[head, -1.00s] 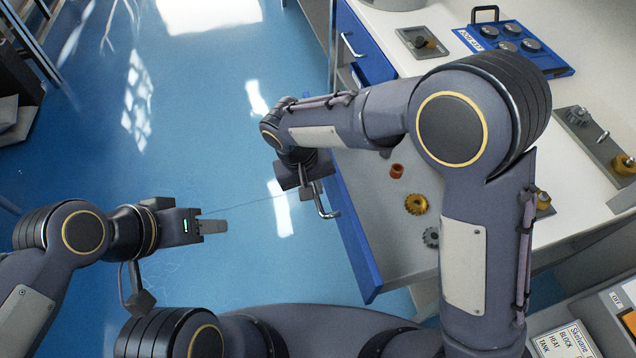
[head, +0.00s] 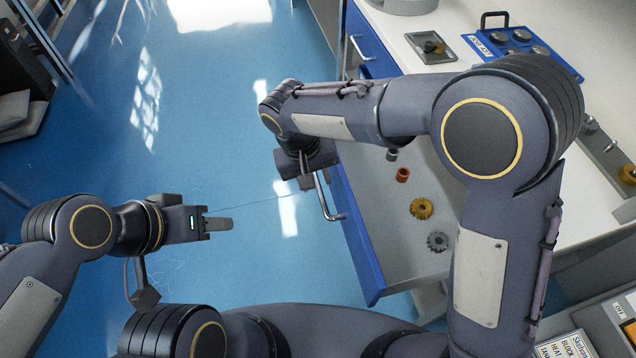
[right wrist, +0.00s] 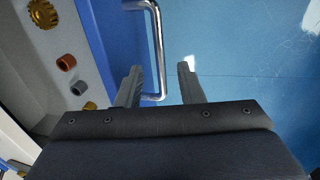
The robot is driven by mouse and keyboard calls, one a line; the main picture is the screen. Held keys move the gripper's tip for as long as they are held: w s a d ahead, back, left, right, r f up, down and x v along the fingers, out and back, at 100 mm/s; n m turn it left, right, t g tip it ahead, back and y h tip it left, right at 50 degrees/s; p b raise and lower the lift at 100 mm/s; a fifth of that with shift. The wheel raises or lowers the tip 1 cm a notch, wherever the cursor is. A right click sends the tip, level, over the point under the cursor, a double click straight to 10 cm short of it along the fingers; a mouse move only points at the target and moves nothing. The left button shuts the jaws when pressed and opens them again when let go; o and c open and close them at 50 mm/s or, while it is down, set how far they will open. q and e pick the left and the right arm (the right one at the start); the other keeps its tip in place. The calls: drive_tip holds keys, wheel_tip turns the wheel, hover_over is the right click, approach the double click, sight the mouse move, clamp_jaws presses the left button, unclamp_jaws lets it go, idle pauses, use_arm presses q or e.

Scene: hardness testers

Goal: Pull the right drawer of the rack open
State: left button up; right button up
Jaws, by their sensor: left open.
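The right drawer (head: 358,235) of the rack stands pulled out, with its blue front over the floor and its pale inside showing. Its silver bar handle (head: 328,200) is bare along its near part in the head view. My right gripper (head: 306,182) is by the handle's far end. In the right wrist view its two fingers (right wrist: 159,82) are apart, and the end of the handle (right wrist: 156,45) lies between them, with a gap to the right finger. My left gripper (head: 218,225) is open and empty over the floor, left of the drawer.
The drawer holds a gold gear (head: 421,208), a grey gear (head: 437,241), a red-brown ring (head: 402,174) and a grey ring (head: 392,154). Another blue drawer (head: 368,45) is behind. A blue block case (head: 513,42) stands on the white top.

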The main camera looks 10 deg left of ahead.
drive_tip(key=shift+s+a+r, duration=0.1)
drive_tip(key=shift+a+r, duration=0.05)
drive_tip(key=shift+r, duration=0.7)
drive_tip(key=shift+a+r, duration=0.15)
drive_tip(key=shift+r, duration=0.7)
